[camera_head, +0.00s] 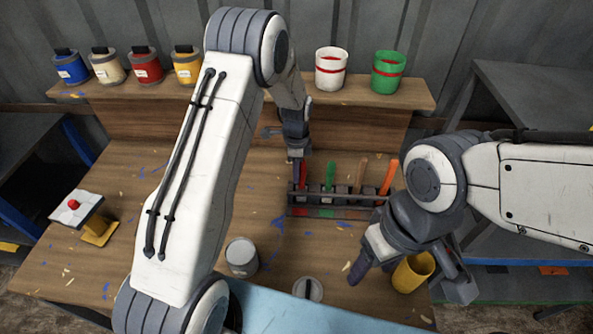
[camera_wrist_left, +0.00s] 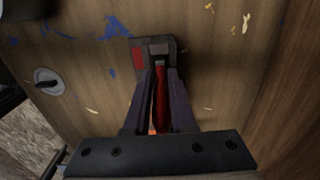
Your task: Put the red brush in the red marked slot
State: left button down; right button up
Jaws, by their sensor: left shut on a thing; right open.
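The dark brush rack (camera_head: 345,200) stands on the table, with coloured marks along its front. Its red mark (camera_head: 299,212) is at the left end and also shows in the left wrist view (camera_wrist_left: 138,60). My left gripper (camera_head: 299,153) is above that end, shut on the red brush (camera_head: 303,174). In the left wrist view the brush (camera_wrist_left: 160,103) is between the fingers, lined up with the rack's end slot beside the red mark. How deep it sits is hidden. My right gripper (camera_head: 408,280) is open and empty near the yellow cup.
Green (camera_head: 330,174), brown (camera_head: 361,172) and orange (camera_head: 389,177) brushes stand in the rack. Paint buckets (camera_head: 331,68) line the back shelf.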

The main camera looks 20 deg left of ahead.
pick_arm(q)
jog(key=c, duration=0.8)
grip_release()
jog(key=shift+f, duration=0.1)
jog(key=shift+o, duration=0.2)
